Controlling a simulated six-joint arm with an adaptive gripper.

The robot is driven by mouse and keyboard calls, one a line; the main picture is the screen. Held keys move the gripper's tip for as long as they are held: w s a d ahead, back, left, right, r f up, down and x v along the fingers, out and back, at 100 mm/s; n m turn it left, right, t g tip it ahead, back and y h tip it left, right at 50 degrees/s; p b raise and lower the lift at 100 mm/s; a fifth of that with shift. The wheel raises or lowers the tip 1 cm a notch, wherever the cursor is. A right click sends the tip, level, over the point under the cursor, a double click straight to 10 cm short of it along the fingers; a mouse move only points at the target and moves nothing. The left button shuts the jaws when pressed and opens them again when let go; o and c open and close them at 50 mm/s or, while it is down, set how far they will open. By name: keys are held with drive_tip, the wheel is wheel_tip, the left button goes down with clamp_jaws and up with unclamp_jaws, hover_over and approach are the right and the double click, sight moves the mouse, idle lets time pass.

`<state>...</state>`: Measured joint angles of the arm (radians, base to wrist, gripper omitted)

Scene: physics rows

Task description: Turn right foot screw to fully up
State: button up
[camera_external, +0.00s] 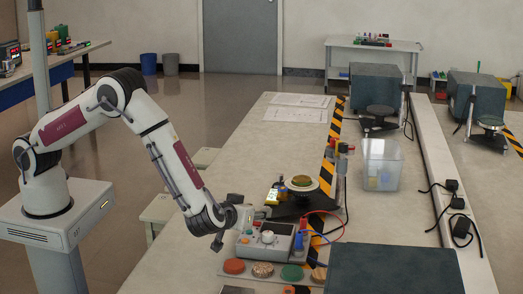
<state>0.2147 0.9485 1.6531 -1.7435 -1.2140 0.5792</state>
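A dark base (295,208) stands on the near part of the bench and carries a pale round plate with a brownish disc (301,181) on top. I cannot pick out its foot screws, right one included, at this size. My gripper (251,216) is at the end of the arm, left of the dark base and just above and behind a grey control box (283,231). Its fingers are small and partly merge with the box behind them, so I cannot see whether they are open or shut, or whether they touch anything.
Red and blue cables run from the box. A row of coloured discs (263,270) lies in front. A clear bin (381,163) stands right of the base, near a post with a red top (342,149). A dark slab (395,270) fills the near right. Paper sheets (297,107) lie farther back.

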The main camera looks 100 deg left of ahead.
drive_tip(key=v, duration=0.7)
drive_tip(key=shift+d+r, duration=0.15)
drive_tip(key=shift+a, duration=0.45)
drive_tip(key=s+a+r+m+t+y, duration=0.1)
drive_tip(key=s+a+r, duration=0.1)
drive_tip(key=a, duration=0.6)
drive_tip(key=s+a+r+m+t, duration=0.1)
drive_tip(key=a+r+m, duration=0.1)
drive_tip(key=a, duration=0.5)
drive_tip(key=d+f+m+t+h, duration=0.2)
drive_tip(key=s+d+f+m+t+h, duration=0.1)
drive_tip(key=d+m+t+h, duration=0.1)
drive_tip(key=d+f+m+t+h, duration=0.2)
drive_tip(key=h, duration=0.1)
drive_tip(key=shift+s+d+f, duration=0.25)
drive_tip(key=shift+d+f, duration=0.05)
drive_tip(key=shift+d, duration=0.05)
drive_tip(key=shift+w+d+h, duration=0.15)
drive_tip(key=shift+d+h, duration=0.15)
